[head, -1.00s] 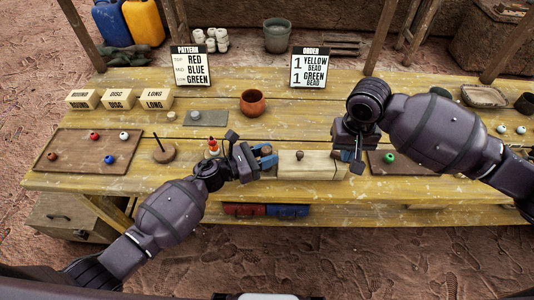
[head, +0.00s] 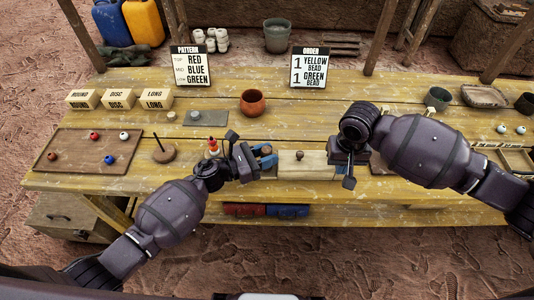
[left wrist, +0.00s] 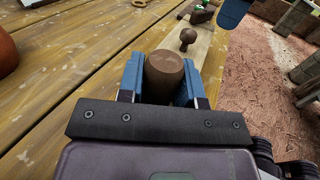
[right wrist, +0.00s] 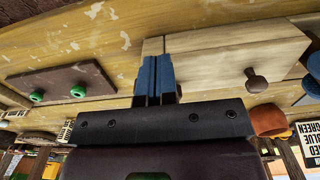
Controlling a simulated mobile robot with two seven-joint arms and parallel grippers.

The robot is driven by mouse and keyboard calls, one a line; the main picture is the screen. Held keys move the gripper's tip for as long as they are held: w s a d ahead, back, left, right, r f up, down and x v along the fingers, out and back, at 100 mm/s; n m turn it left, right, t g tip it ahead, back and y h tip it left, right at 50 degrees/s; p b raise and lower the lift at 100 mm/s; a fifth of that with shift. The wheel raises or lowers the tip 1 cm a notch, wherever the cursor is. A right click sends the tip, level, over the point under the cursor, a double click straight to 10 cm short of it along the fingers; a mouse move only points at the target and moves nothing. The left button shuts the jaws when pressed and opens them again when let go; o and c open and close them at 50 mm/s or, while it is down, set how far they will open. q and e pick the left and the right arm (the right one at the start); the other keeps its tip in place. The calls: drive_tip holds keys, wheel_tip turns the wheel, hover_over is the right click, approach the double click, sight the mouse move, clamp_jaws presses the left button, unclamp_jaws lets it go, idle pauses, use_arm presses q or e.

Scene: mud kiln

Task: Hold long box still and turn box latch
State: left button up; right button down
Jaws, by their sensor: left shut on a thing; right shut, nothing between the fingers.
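The long box (head: 312,166) is pale wood and lies at the front of the table. A small brown knob (head: 299,155) stands on its top; it also shows in the right wrist view (right wrist: 256,82). My left gripper (head: 266,157) is at the box's left end, its blue fingers shut on a thick brown round peg (left wrist: 165,76). My right gripper (right wrist: 158,80) is shut and empty by the box's right end. Whether its tips touch the box I cannot tell.
A dark board (right wrist: 68,83) with green beads lies beyond the box's right end, mostly behind my right arm in the head view. A clay pot (head: 252,103) stands behind the box, with clear table between.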

drive_tip(key=shift+w+d, duration=0.15)
drive_tip(key=shift+w, duration=0.45)
idle(0.9)
drive_tip(key=shift+d, duration=0.8)
idle(0.8)
drive_tip(key=shift+s, duration=0.2)
drive_tip(key=shift+s+d, duration=0.1)
drive_tip(key=shift+s, duration=0.1)
drive_tip(key=shift+r, duration=3)
